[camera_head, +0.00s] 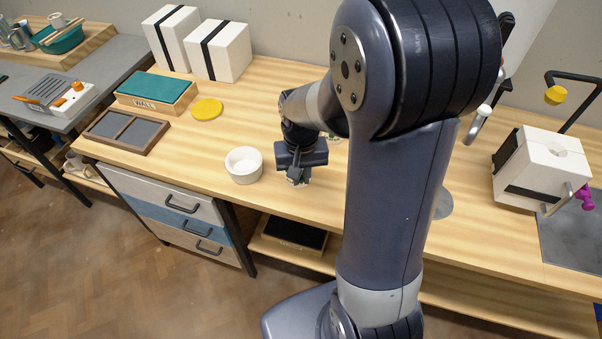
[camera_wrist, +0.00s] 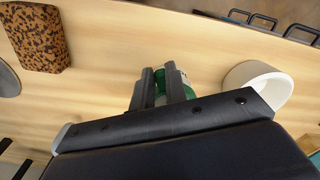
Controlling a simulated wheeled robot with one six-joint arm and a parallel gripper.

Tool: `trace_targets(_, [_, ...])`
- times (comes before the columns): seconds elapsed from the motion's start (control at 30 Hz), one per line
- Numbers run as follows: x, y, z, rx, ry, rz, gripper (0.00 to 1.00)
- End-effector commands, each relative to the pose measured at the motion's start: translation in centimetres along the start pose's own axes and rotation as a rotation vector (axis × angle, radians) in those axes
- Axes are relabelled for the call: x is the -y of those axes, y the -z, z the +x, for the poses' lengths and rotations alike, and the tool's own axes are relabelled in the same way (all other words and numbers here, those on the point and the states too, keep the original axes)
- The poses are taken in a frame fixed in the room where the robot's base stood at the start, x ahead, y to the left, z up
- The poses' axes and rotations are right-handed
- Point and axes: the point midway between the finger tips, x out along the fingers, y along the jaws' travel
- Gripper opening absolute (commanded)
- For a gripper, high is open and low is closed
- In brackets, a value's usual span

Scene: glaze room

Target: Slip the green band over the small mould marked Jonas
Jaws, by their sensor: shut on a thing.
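My gripper (camera_head: 300,178) is low over the wooden bench, just right of a white round bowl (camera_head: 244,165). In the wrist view my gripper's two fingers (camera_wrist: 160,86) are close together, shut on a green thing that looks like the green band (camera_wrist: 188,91). A white part shows beside the green at the fingertips; I cannot tell whether the band is around it or only near it. The fingers hide most of both. Small green patches show by the gripper in the head view. No mark reading Jonas is legible, so I cannot pick out that mould.
A white mould (camera_head: 543,167) stands right. A speckled brown block (camera_wrist: 34,37) shows in the wrist view.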

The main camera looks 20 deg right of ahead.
Motion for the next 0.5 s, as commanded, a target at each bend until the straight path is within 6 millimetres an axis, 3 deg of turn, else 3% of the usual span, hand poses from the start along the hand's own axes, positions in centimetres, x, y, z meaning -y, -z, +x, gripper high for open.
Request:
trace_targets(0.17, [0.00,0.00,0.01,0.000,0.000,0.000,0.00])
trace_targets(0.2, [0.00,0.00,0.01,0.000,0.000,0.000,0.14])
trace_targets(0.5, [0.00,0.00,0.00,0.000,0.000,0.000,0.39])
